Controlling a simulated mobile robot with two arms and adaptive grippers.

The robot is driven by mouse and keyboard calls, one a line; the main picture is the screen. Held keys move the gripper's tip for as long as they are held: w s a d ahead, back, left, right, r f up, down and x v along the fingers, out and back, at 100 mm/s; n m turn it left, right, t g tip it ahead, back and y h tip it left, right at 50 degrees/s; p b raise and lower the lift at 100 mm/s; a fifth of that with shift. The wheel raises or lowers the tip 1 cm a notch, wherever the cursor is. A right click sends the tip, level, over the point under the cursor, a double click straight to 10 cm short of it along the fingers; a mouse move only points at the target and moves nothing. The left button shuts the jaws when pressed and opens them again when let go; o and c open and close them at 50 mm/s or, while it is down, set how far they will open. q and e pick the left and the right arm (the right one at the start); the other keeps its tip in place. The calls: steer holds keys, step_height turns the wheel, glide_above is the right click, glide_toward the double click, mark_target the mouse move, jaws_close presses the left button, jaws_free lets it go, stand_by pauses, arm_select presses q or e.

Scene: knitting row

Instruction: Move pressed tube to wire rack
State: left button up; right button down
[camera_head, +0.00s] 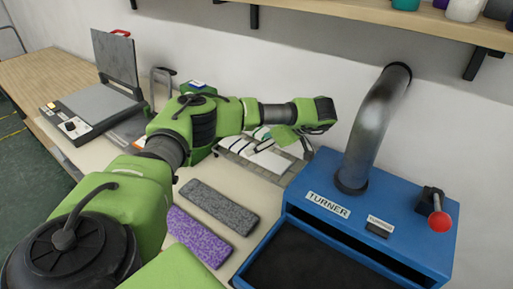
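My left arm reaches in from the left to the back of the table. My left gripper (306,146) hangs low at the arm's end, over the right side of a grey rack-like tray (284,178). Its fingers are small and partly hidden, so I cannot tell whether they are open or hold anything. White flat strips (268,160) lie on the tray; one may be the pressed tube, but I cannot tell. My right gripper is out of view.
A blue machine marked TURNER (320,208), with a bent metal pipe (374,125) and red-knobbed lever (438,215), stands at right. A press (95,105) with raised lid stands at left.

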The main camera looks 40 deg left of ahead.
arm_select(q)
steer(key=v, duration=0.4)
steer(key=shift+w+d+b, duration=0.1)
steer(key=shift+d+b, duration=0.05)
steer(key=shift+b, duration=0.15)
steer(key=shift+d+r, duration=0.15)
steer(key=shift+r, duration=0.15)
